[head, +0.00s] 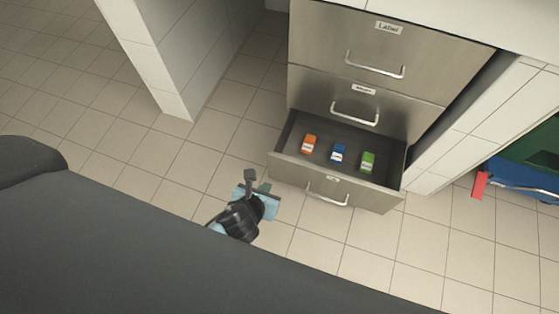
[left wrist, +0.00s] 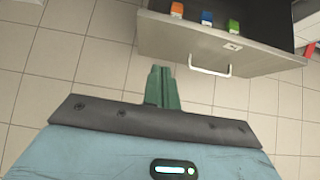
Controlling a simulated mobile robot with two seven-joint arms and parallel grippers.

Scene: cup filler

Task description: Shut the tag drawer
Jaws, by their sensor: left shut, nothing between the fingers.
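The lowest drawer (head: 293,169) of the metal cabinet stands open, with a metal handle (head: 328,196) and a small white label on its front. The label's text is too small to read. Inside lie an orange tag (head: 309,144), a blue tag (head: 338,153) and a green tag (head: 368,162). My left gripper (head: 264,187) is in front of the drawer's left part, apart from it. In the left wrist view its green fingers (left wrist: 162,86) are shut and empty, pointing toward the drawer front (left wrist: 185,42), left of the handle (left wrist: 210,70). My right gripper is not in view.
Two upper drawers, one marked Label (head: 345,45), are shut. A white tiled wall (head: 165,60) stands left of the cabinet, and another white panel (head: 480,120) is on the right. A blue and green object with a red part (head: 480,185) is at far right. The tiled floor in front is clear.

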